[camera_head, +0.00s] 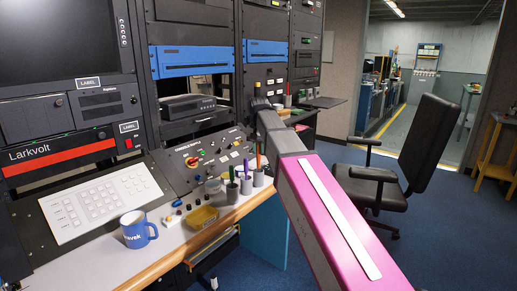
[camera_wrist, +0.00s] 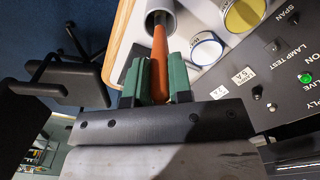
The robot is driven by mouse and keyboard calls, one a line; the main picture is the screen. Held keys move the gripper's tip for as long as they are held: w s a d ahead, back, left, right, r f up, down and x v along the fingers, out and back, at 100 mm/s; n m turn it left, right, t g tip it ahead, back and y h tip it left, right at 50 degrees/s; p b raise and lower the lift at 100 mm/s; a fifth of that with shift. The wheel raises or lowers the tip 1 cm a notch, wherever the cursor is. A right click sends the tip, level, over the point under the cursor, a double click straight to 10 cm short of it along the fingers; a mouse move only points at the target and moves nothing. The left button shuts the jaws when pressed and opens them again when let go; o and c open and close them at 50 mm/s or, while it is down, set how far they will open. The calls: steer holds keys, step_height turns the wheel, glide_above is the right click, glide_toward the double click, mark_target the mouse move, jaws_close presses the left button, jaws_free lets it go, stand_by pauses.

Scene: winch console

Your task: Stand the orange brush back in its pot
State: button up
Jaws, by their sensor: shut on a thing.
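In the wrist view my gripper (camera_wrist: 158,78) has green fingers closed on the orange brush (camera_wrist: 159,48). The brush's far end overlaps the dark mouth of a grey pot (camera_wrist: 167,5) at the top. I cannot tell whether that end is inside the pot or just above it. The rest of the brush is hidden behind the fingers. In the head view my pink and grey arm reaches away past the console, and I cannot make out the fingers. An orange-brown handle (camera_head: 258,156) shows above a grey pot (camera_head: 258,177); I cannot tell if it is the held brush.
A black chair (camera_head: 420,140) stands right of my arm.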

steer(key=shift+f, duration=0.2)
steer(key=shift+f, duration=0.8)
stand_by(0.6)
steer(key=o, duration=0.9)
steer(key=shift+r, duration=5)
